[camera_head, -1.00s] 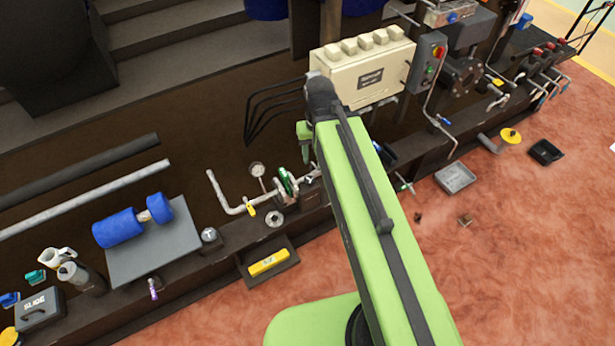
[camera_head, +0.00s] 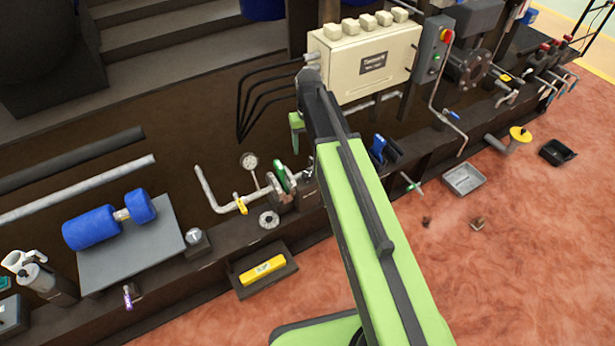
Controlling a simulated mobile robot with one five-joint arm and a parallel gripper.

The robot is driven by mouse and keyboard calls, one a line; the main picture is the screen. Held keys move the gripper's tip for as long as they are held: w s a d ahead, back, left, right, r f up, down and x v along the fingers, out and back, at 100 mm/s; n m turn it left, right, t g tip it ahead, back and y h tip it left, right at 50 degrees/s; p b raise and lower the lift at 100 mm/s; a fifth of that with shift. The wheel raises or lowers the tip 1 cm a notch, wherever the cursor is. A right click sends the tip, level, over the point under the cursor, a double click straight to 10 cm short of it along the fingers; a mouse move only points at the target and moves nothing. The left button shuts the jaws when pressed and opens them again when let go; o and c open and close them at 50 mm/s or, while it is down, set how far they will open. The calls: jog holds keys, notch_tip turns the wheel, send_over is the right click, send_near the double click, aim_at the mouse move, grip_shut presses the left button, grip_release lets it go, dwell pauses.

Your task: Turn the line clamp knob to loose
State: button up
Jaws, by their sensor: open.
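I cannot tell for sure which part is the line clamp knob. A small round grey knob-like part with a dark centre (camera_head: 269,219) sits at the front of the bench, below the bent pipe. A blue clamp-like fitting (camera_head: 380,148) stands just right of my arm. My gripper (camera_head: 296,143) hangs at the arm's far end, above and behind the green-handled valve (camera_head: 281,177). It is small in the picture and partly hidden by my arm. It is open, apart from the round knob, and nothing shows in it.
A cream box (camera_head: 362,62) with dark cables stands behind my arm. A pressure gauge (camera_head: 249,161) rises from the bent pipe (camera_head: 206,188). A tray with a yellow block (camera_head: 262,270) sits in front. A grey tray (camera_head: 464,181) lies on the open reddish floor.

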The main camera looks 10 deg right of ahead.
aim_at(308, 173)
notch_tip(308, 173, down, 14)
jog(key=b, duration=1.2)
jog(key=shift+r, duration=0.2)
jog(key=shift+r, duration=0.1)
jog(key=shift+c, duration=0.2)
jog(key=c, duration=1.3)
